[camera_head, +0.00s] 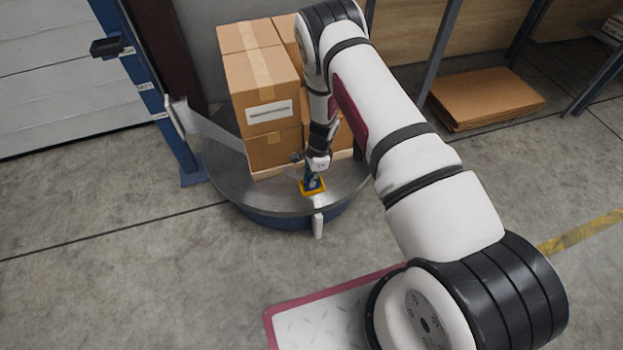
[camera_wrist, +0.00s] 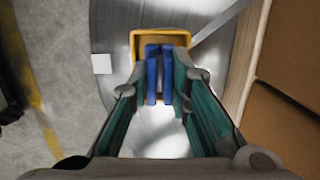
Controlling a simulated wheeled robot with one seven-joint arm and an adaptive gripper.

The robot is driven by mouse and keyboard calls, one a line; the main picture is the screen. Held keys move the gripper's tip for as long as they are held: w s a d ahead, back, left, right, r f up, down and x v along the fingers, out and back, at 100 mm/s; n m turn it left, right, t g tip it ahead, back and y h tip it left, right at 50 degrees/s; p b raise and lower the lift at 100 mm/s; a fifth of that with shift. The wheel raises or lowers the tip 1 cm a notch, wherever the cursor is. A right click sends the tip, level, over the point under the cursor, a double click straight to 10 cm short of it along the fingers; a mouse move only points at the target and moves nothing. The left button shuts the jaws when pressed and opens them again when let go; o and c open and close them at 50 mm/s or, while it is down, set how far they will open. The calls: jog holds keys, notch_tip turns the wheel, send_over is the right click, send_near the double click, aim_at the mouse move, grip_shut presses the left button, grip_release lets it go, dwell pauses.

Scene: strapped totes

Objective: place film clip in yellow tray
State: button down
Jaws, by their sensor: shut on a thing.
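The yellow tray (camera_head: 322,186) rests on the round metal turntable near its front edge, in front of the stacked cartons. Its rim (camera_wrist: 160,34) also shows at the top middle of the wrist view. My gripper (camera_head: 312,178) points down over the tray. In the wrist view my gripper (camera_wrist: 166,78) is shut on the blue film clip (camera_wrist: 152,75), which stands between the two green-padded fingers. The clip's far end overlaps the tray in that view. I cannot tell whether the clip touches the tray floor.
Brown cartons (camera_head: 262,85) stand on the turntable (camera_head: 258,195) right behind the tray; their side (camera_wrist: 285,110) is at the right in the wrist view. A blue post (camera_head: 160,105) stands at the left. Flat cardboard (camera_head: 487,97) lies at the back right.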

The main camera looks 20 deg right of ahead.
jog(key=c, duration=1.5)
grip_release()
jog(key=r+p, duration=0.1)
jog(key=r, duration=0.3)
jog(key=d+r+p, duration=0.1)
jog(key=r, duration=0.3)
jog(key=r+p, duration=0.1)
jog(key=r, duration=0.3)
jog(key=shift+d+r, duration=0.1)
jog(key=shift+d, duration=0.25)
